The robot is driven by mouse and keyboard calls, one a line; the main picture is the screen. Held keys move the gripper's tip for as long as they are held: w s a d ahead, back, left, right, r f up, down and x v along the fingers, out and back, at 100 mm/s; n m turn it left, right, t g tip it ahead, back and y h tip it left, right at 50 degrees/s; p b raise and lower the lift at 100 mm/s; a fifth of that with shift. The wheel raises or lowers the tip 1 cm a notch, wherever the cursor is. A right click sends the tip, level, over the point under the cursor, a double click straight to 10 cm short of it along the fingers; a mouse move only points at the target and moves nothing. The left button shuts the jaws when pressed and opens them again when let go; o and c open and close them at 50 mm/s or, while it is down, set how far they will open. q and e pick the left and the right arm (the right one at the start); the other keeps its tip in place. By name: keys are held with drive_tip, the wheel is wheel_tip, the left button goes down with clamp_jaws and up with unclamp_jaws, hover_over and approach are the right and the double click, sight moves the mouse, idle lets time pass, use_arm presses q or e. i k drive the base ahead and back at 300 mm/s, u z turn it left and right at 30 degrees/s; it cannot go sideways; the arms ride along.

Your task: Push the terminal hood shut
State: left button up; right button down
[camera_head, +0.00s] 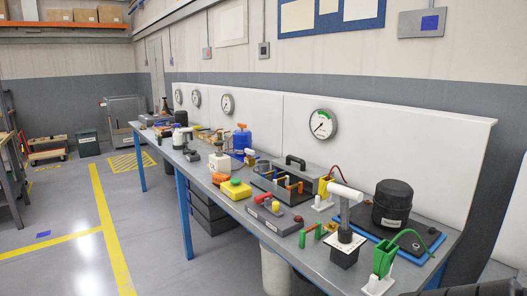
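A black cylindrical compressor (392,205) with a domed top and a pale label stands on a dark, blue-edged base plate (425,236) at the right end of the bench. I cannot pick out its terminal hood at this size, so I cannot tell whether the hood is open or shut. A green wire (408,234) arcs over the plate from a green clamp-like part (384,257) at the front edge.
A white T-shaped handle on a dark block (345,248) stands left of the compressor, close to it. A grey case with a black handle (291,180), a red-handled box (272,215) and a yellow box (236,188) crowd the bench (325,275). A white backboard (410,140) rises behind.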

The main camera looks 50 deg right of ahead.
sight(312, 172)
drive_tip(key=u, duration=0.1)
drive_tip(key=i, duration=1.5)
drive_tip(key=z, duration=0.65)
drive_tip(key=i, duration=0.85)
drive_tip(key=z, duration=0.95)
